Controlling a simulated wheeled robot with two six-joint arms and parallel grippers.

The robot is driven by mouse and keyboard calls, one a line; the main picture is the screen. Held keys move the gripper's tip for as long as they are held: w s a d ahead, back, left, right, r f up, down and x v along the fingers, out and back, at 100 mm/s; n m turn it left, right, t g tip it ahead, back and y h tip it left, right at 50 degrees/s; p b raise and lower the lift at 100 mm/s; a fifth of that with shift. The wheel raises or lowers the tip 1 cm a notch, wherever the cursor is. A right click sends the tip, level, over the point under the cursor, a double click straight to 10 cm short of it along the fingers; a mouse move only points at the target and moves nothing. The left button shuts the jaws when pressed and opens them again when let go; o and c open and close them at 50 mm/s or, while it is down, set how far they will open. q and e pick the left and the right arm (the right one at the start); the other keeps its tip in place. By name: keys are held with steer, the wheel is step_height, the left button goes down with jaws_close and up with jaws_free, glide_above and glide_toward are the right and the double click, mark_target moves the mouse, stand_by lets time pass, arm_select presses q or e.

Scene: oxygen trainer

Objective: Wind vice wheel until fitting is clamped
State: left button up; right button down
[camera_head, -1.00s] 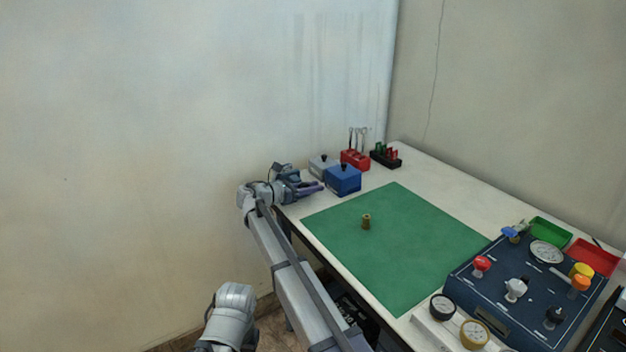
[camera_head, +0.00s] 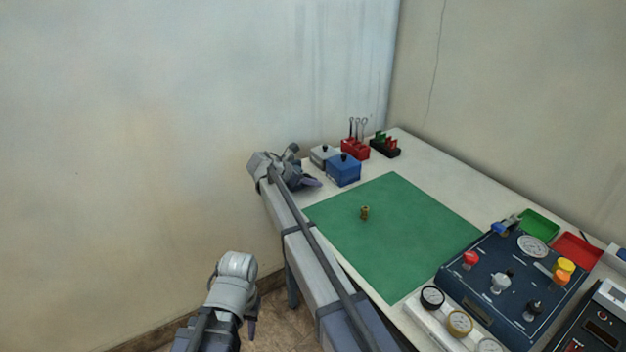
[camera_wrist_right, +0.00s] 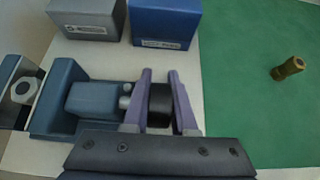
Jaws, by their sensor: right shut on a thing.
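In the right wrist view, the blue-grey vice (camera_wrist_right: 97,100) lies at the left. A pale piece with a dark round hole (camera_wrist_right: 24,90) sits between its jaws; I cannot tell whether it is gripped tightly. The black vice wheel (camera_wrist_right: 159,104) is between the purple fingers of my right gripper (camera_wrist_right: 160,78), which is shut on it. In the head view, my right gripper (camera_head: 312,182) is at the bench's left edge, and my arm mostly hides the vice. My left gripper (camera_head: 252,326) hangs low, off the bench; its opening is not clear.
A blue box (camera_head: 343,171) and a grey box (camera_head: 322,154) stand just behind the vice. A small brass part (camera_head: 365,213) stands on the green mat (camera_head: 420,235), which is otherwise clear. A blue gauge panel (camera_head: 480,275) is at the right.

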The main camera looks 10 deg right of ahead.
steer(key=shift+s, duration=0.15)
steer(key=c, duration=1)
jaws_free()
steer(key=shift+s+a+r+p, duration=0.1)
steer(key=shift+a+r+p, duration=0.3)
steer(key=shift+r+p, duration=0.05)
steer(key=p+v, duration=0.3)
steer(key=v, duration=0.3)
steer(key=shift+s+r+p, duration=0.1)
steer(key=shift+p, duration=0.25)
steer(key=shift+s+a, duration=0.1)
steer(key=shift+a, duration=0.1)
steer(key=shift+o, duration=0.3)
